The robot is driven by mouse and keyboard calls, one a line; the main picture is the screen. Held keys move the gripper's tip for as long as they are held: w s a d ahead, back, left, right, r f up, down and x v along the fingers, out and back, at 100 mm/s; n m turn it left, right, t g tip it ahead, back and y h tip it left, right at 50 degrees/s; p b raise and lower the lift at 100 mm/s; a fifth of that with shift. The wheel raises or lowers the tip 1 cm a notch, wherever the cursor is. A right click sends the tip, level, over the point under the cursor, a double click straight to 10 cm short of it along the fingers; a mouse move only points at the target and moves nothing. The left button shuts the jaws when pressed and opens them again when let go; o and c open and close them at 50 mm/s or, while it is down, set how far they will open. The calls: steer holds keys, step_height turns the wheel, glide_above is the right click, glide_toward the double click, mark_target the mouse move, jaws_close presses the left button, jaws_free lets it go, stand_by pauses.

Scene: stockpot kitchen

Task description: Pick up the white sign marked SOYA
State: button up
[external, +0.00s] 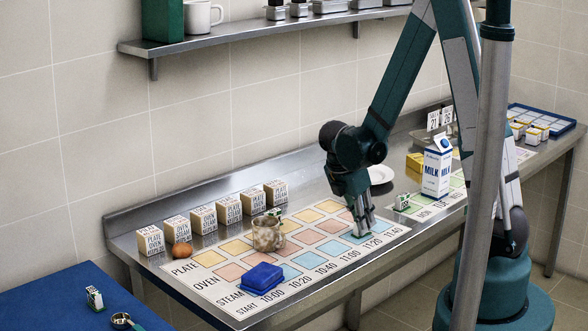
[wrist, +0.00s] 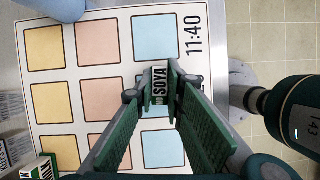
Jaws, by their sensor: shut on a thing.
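The small white sign marked SOYA (wrist: 160,84) sits between my gripper's fingertips in the wrist view, its dark lettering running lengthwise. My gripper (external: 364,222) is shut on it; it also shows in the wrist view (wrist: 161,88). In the external view the gripper points down over the blue squares at the right part of the printed chart (external: 240,310), near 11:20 and 11:40. The sign is mostly hidden by the fingers there. I cannot tell whether it touches the chart.
A milk carton (external: 437,172) stands right of my gripper, with a small green-and-white sign (external: 402,202) nearby. A blue box (external: 262,279) and a beige jar (external: 268,234) stand on the chart.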

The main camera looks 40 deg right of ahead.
steer(key=shift+r, duration=0.15)
steer(key=shift+r+p, duration=0.75)
steer(key=shift+r, duration=4.1)
steer(key=shift+r, duration=0.1)
